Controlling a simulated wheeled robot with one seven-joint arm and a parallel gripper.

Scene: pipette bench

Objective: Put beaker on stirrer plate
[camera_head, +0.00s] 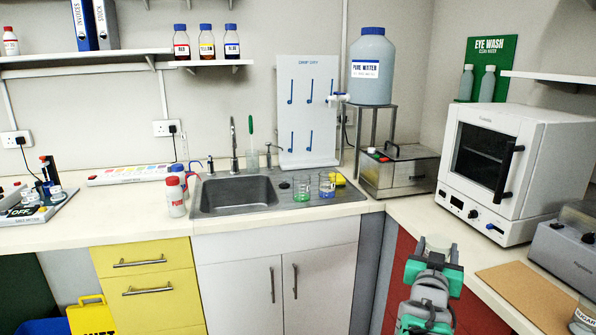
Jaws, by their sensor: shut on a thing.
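My gripper (436,248) is at the lower right, in front of the red cabinet and beside the right-hand counter's edge. It is shut on a small pale, clear-looking thing that appears to be a beaker (437,241); the fingers and wrist hide much of it. Two other glass beakers, one with green marks (302,189) and one with blue (327,186), stand by the sink's right side. I cannot pick out the stirrer plate for certain.
A white oven (519,165) stands on the right counter, with a brown board (537,292) in front. A metal box (398,172) and a large water bottle (371,68) fill the corner.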

